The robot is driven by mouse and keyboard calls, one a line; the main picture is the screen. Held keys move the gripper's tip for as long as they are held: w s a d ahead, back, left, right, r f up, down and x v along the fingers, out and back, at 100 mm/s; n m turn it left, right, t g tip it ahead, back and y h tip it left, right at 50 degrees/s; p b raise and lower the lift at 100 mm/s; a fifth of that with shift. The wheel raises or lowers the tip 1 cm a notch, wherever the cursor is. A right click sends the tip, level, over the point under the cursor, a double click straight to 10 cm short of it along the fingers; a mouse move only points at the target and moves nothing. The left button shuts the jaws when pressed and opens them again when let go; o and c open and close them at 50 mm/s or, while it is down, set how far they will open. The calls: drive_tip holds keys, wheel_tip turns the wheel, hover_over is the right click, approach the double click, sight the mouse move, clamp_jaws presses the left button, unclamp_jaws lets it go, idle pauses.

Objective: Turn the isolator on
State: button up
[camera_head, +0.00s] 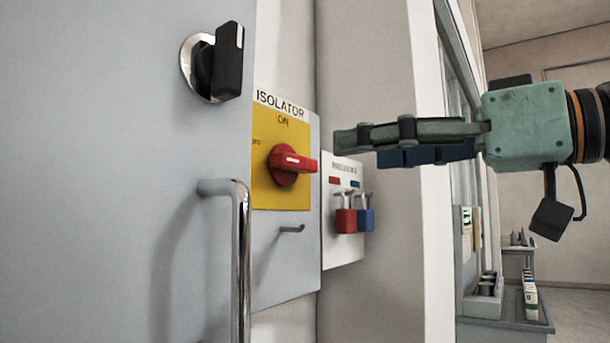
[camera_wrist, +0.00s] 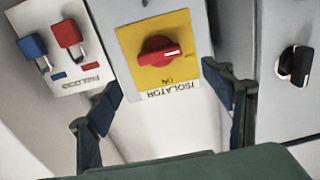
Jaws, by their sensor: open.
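The isolator switch is a red rotary handle (camera_head: 290,163) on a yellow plate (camera_head: 268,192) labelled ISOLATOR, with ON printed above the handle. The handle lies horizontal, not in line with ON. The wrist view shows it upside down, with the red handle (camera_wrist: 158,51) and its white mark pointing right, toward a small label I cannot read. My gripper (camera_head: 365,148) is open and empty, held level to the right of the handle and apart from it. In the wrist view, the plate (camera_wrist: 130,42) appears between and beyond the fingers of my gripper (camera_wrist: 163,84).
A black rotary switch (camera_head: 228,62) and a metal door handle (camera_head: 241,250) stick out from the grey cabinet at left. A white panel (camera_head: 343,253) beside the isolator carries a red padlock (camera_head: 346,220) and a blue padlock (camera_head: 366,219). A small hook (camera_head: 292,229) sits below the yellow plate.

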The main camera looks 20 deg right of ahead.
sight(303, 161)
drive_tip(key=x, duration=1)
drive_tip(key=shift+b, duration=0.4)
drive_tip(key=c, duration=1.2)
drive_tip(key=shift+o, duration=0.2)
